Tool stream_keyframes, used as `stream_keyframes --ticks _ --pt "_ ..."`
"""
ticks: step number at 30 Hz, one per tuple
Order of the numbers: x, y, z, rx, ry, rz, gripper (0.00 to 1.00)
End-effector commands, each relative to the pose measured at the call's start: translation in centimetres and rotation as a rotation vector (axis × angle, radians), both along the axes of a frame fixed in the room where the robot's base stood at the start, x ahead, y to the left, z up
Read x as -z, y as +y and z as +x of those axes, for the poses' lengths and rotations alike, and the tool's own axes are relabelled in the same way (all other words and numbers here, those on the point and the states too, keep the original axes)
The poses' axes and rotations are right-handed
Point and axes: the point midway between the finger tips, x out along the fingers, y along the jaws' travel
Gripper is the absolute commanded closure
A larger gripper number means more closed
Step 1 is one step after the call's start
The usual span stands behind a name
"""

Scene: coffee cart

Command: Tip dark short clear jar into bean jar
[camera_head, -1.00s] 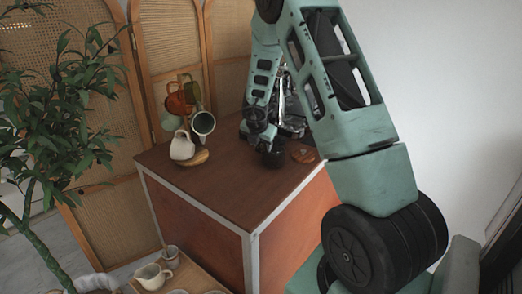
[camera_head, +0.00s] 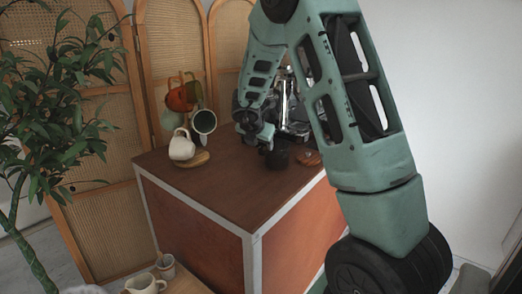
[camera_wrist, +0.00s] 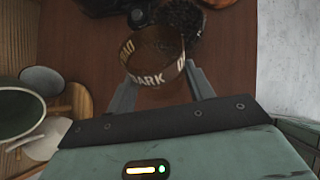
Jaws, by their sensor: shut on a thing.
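The short clear jar (camera_wrist: 152,58), with a band lettered "DARK", is between the fingers of my gripper (camera_wrist: 162,92) in the wrist view. My gripper is shut on it. The jar looks see-through and tilted; I cannot tell how much is left inside. A dark heap of beans (camera_wrist: 180,18) shows just beyond its far side. In the head view a dark round jar, apparently the bean jar (camera_head: 278,156), stands on the brown cart top, just below and right of my gripper (camera_head: 258,137). The held jar is hard to make out there.
A wooden lid (camera_head: 308,158) lies right of the dark jar. A metallic machine (camera_head: 290,105) stands behind my arm. The cart top's front is clear.

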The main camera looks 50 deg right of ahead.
Motion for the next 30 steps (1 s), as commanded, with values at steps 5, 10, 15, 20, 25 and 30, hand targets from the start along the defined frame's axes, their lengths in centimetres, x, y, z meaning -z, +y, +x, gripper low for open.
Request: stream_keyframes --ticks 5,10,15,20,25,30 --pt "0.43 0.17 0.05 -0.001 -0.004 -0.040 0.76" --pt "0.46 0.32 0.01 0.001 -0.007 -0.077 0.76" --pt "0.48 0.49 0.04 -0.001 -0.008 -0.118 0.76" --pt "0.47 0.65 0.03 0.000 -0.011 -0.157 0.76" --pt "0.53 0.79 0.02 0.000 -0.011 -0.198 0.76" --pt "0.53 0.99 0.03 -0.001 -0.013 -0.242 0.76"
